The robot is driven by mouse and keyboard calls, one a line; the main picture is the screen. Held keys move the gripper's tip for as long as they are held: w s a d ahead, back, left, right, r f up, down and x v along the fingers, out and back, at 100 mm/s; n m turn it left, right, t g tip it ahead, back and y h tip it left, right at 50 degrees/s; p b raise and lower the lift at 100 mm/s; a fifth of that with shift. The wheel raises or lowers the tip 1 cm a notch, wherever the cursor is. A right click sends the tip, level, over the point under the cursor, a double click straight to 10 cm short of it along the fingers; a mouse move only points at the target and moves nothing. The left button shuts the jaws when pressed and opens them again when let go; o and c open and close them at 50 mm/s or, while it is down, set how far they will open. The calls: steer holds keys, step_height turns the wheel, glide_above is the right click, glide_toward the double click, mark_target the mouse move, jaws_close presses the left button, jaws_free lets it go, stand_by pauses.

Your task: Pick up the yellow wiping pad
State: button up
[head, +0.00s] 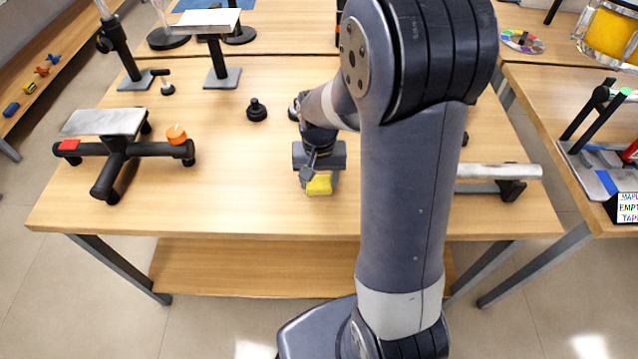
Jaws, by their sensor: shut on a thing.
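The yellow wiping pad (319,185) shows in the head view near the middle of the wooden table, just below my gripper (315,178). My gripper points down and is shut on the pad. Part of the pad is hidden by the jaws. I cannot tell whether the pad touches the table or hangs a little above it.
A black stand with a grey plate (104,122) is at the table's left. A small black knob (257,110) stands left of my gripper. A metal bar (500,171) lies at the right, partly behind my arm. The front middle-left of the wooden table (230,205) is clear.

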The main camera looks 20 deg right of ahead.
mark_target(319, 182)
steer(key=shift+r, duration=0.1)
step_height(319, 182, up, 10)
steer(key=shift+p, duration=0.45)
